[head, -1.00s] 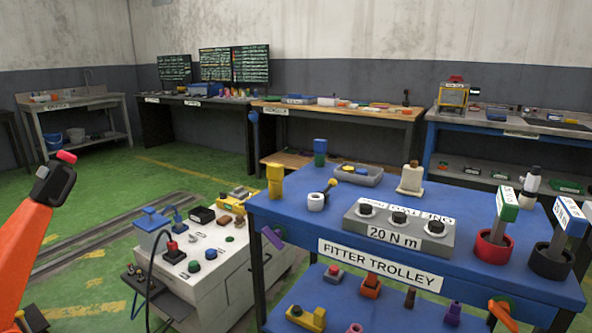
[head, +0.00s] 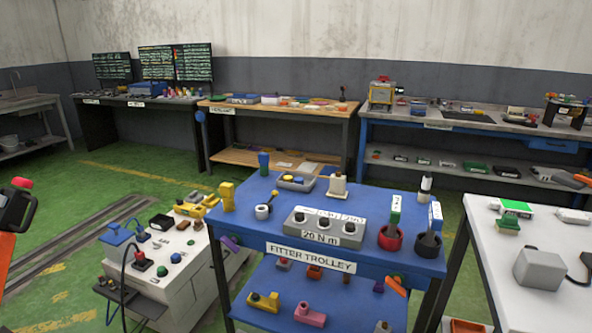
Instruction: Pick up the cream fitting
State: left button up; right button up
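The cream fitting (head: 337,187) stands upright near the back edge of the blue fitter trolley (head: 375,222). It has a squarish base and a narrower neck with a brownish top. It is behind the grey 20 N m box (head: 325,229) and beside a grey tray (head: 296,184) on its left. Nothing of mine touches it.
A yellow piece (head: 228,196), a white ring (head: 262,212) and red (head: 390,238) and black cups holding tools share the trolley top. A white table (head: 490,248) is at right, a white cabinet (head: 185,278) at left. An orange piece with a black end (head: 14,211) is at the left edge.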

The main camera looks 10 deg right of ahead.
aim_at(337, 190)
jog(key=i+j, duration=0.4)
jog(key=i+j+z, duration=0.15)
jog(key=z, duration=0.3)
jog(key=i+j+z, duration=0.1)
jog(key=j+z, duration=0.35)
jog(key=l, duration=0.1)
